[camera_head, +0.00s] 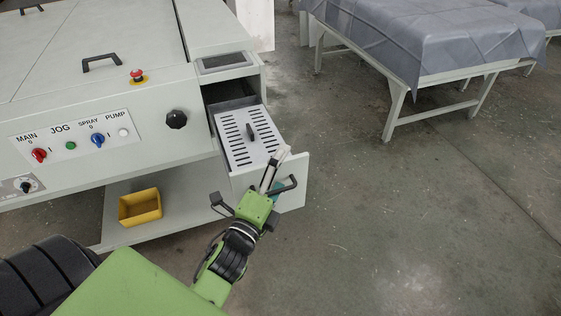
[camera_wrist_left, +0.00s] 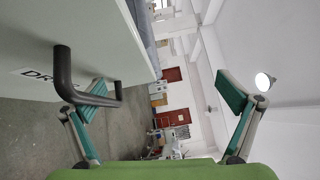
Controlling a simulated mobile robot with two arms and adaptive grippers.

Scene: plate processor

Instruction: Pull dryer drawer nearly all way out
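The dryer drawer (camera_head: 294,173) stands part way out of the white machine's right end, its slotted grey top plate (camera_head: 245,138) in view. Its dark bar handle (camera_head: 287,186) is on the front panel; it also shows in the left wrist view (camera_wrist_left: 64,72). My left gripper (camera_head: 274,176) is at this front panel. In the left wrist view its fingers (camera_wrist_left: 165,92) are wide apart. One finger's teal pad is at the handle, its tip showing between the bar and the drawer front. The other finger is in free air. My right gripper is not in view.
The machine's control panel (camera_head: 75,136) has knobs and buttons. A yellow bin (camera_head: 140,207) sits on the low shelf under it. A table with a grey cover (camera_head: 430,40) stands at the back right. The floor (camera_head: 400,210) right of the drawer is clear.

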